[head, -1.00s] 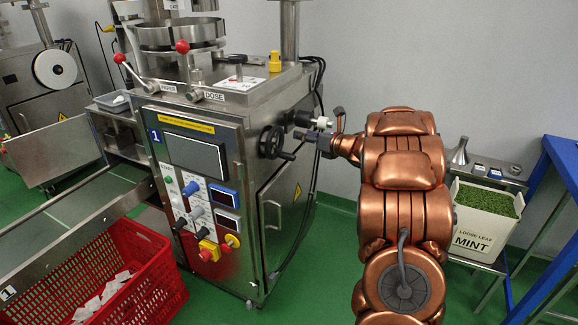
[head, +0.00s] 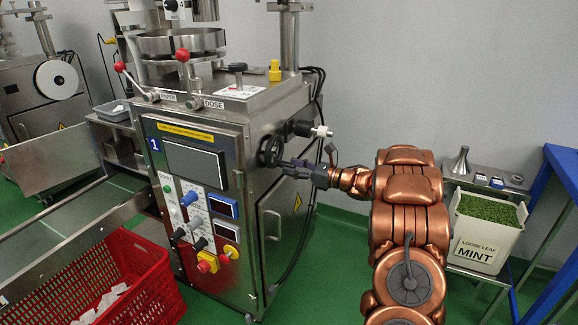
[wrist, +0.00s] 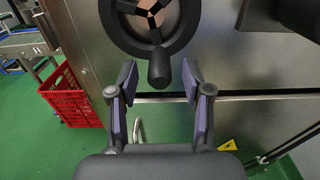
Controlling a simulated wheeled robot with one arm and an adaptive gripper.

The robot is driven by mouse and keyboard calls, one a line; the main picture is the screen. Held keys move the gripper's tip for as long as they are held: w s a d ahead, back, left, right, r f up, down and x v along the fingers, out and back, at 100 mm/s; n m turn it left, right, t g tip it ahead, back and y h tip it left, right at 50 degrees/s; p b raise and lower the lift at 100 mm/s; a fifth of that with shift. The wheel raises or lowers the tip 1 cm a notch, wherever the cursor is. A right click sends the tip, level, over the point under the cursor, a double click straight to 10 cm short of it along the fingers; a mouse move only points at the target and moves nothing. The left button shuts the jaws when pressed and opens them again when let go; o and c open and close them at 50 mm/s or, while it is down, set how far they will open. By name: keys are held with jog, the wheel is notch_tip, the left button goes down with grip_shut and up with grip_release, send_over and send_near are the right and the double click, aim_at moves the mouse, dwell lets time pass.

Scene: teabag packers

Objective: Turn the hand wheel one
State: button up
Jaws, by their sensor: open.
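The hand wheel (head: 270,146) is a black spoked wheel on the right side of the steel machine marked 1. In the wrist view the wheel (wrist: 188,40) shows at the top, with its knob handle (wrist: 159,68) pointing down at the bottom of the rim. My gripper (head: 284,167) is at the wheel's lower right in the head view. In the wrist view my gripper (wrist: 159,75) is open, with one purple-padded finger on each side of the knob. Gaps show between the knob and both fingers. I cannot tell whether the knob lies fully between the fingertips in depth.
A black and white fitting (head: 312,130) sticks out above my gripper. A machine door handle (head: 272,224) is below. A red crate (head: 150,290) with white packets stands at the left. A tub of loose leaf mint (head: 486,235) is on the right.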

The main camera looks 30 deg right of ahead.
jog(key=shift+x, duration=0.9)
grip_shut()
